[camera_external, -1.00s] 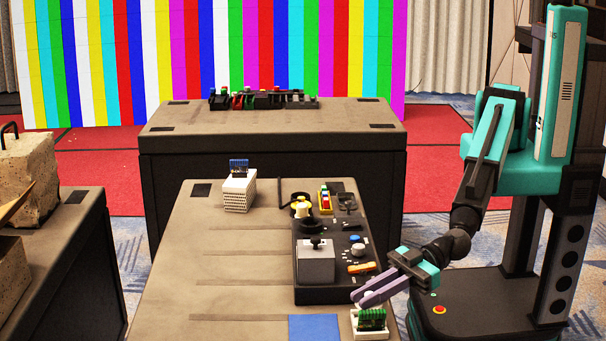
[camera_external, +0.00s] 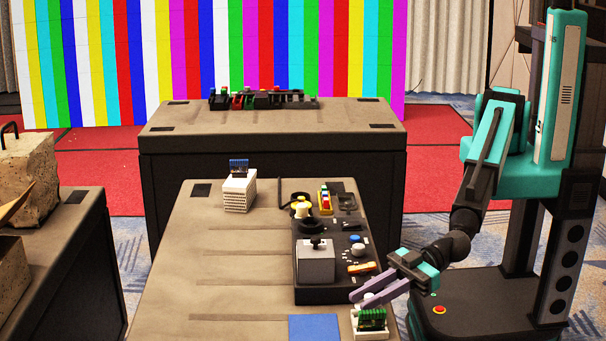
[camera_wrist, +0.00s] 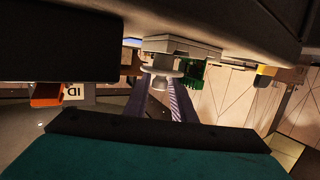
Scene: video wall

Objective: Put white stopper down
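The white stopper (camera_wrist: 161,79) stands by the white holder (camera_wrist: 180,48) in the wrist view, which shows the scene upside down. In the external view the stopper (camera_external: 369,297) is a small pale patch between the fingertips. My gripper (camera_external: 362,297) is at the table's front right, just above the holder (camera_external: 371,335). Its two purple fingers are apart, one on each side of the stopper in the wrist view (camera_wrist: 160,88). I cannot tell whether a finger still touches it. A green circuit board (camera_external: 371,316) stands in the holder, close beside the stopper.
A black console (camera_external: 320,293) with a grey box (camera_external: 316,262) and an orange piece (camera_external: 361,268) lies just behind my gripper. A blue mat (camera_external: 315,328) lies left of the holder.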

